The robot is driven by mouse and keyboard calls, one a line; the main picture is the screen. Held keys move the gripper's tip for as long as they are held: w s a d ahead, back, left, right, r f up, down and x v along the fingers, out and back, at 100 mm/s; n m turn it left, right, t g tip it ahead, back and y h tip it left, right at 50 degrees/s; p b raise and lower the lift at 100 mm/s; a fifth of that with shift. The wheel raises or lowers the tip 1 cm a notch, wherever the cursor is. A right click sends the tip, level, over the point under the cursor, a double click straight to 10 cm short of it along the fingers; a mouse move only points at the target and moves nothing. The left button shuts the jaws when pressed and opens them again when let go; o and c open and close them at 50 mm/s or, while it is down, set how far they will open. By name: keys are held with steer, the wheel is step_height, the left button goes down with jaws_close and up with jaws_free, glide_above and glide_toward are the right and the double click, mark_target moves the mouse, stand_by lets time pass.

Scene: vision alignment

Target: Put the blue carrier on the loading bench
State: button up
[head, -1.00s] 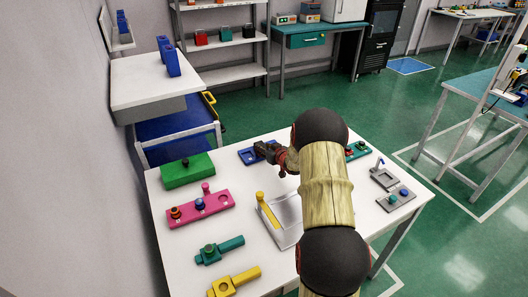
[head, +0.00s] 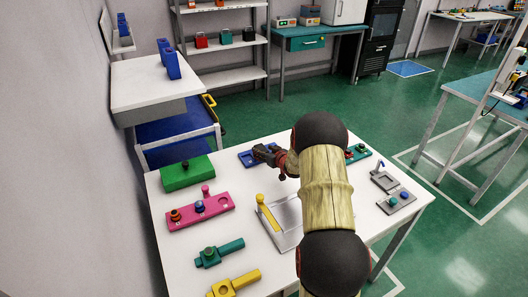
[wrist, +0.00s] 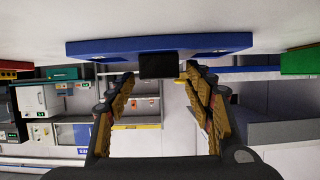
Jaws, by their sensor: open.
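A flat blue carrier (head: 246,158) lies at the far edge of the white work table (head: 240,222), partly hidden by my gripper (head: 264,153). In the wrist view, which looks upside down, the blue carrier (wrist: 110,46) lies against the white tabletop, and a black block (wrist: 158,64) stands out from it. My gripper (wrist: 159,74) has its fingers spread, one on each side of the black block; contact cannot be told. No bench is labelled as the loading bench; a white bench (head: 140,88) with blue upright pieces (head: 170,62) stands at the back left.
Near my gripper on the table are a green block (head: 187,172), a pink fixture (head: 202,212), a grey tray (head: 286,238) with a yellow handle and a teal fixture (head: 358,153). Grey fixtures (head: 397,201) are at the right. Green floor is clear behind the table.

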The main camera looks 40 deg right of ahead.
steer(key=shift+s+r, duration=0.1)
steer(key=shift+r, duration=0.15)
steer(key=p+v, duration=0.3)
steer(key=v, duration=0.9)
steer(key=s+a+r+g+h, duration=0.1)
steer(key=s+a+r+g, duration=0.2)
steer(key=a+r, duration=1.45)
steer(key=s+a+r+n+g+y, duration=0.1)
steer(key=s+a+r+g+y, duration=0.1)
steer(key=s+a, duration=1)
steer(key=s+a+r+n+g+y, duration=0.1)
steer(key=s+a+g+y, duration=0.1)
steer(key=s+a, duration=1)
steer(key=s, duration=0.3)
steer(key=shift+r+n, duration=0.4)
steer(key=shift+s, duration=0.15)
steer(key=shift+c, duration=0.8)
